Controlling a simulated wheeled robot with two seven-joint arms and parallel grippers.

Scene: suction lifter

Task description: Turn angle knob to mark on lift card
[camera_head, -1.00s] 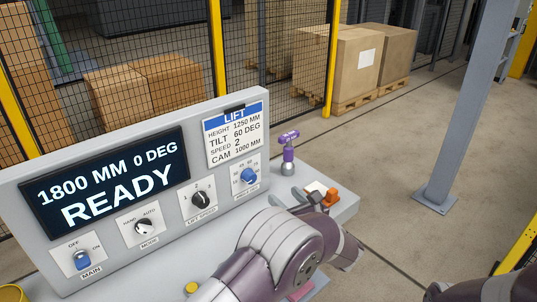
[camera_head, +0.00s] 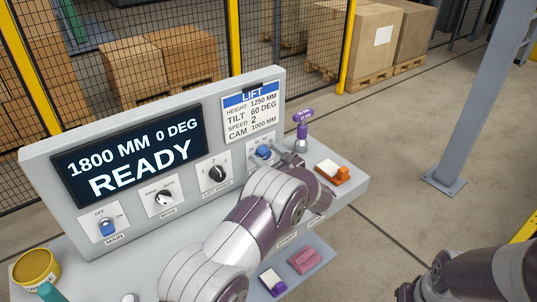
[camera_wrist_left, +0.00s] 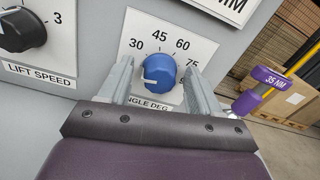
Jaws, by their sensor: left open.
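The lift card (camera_head: 251,112) reads tilt 60 DEG. The display (camera_head: 130,155) reads 1800 MM 0 DEG, READY.
The lift speed knob (camera_head: 217,174), mode knob (camera_head: 163,198) and main switch (camera_head: 107,227) are to the left. A purple-topped fitting (camera_head: 302,130) and an orange-and-white item (camera_head: 334,171) are right of the angle knob. My right arm (camera_head: 480,275) is at lower right, its gripper out of frame.

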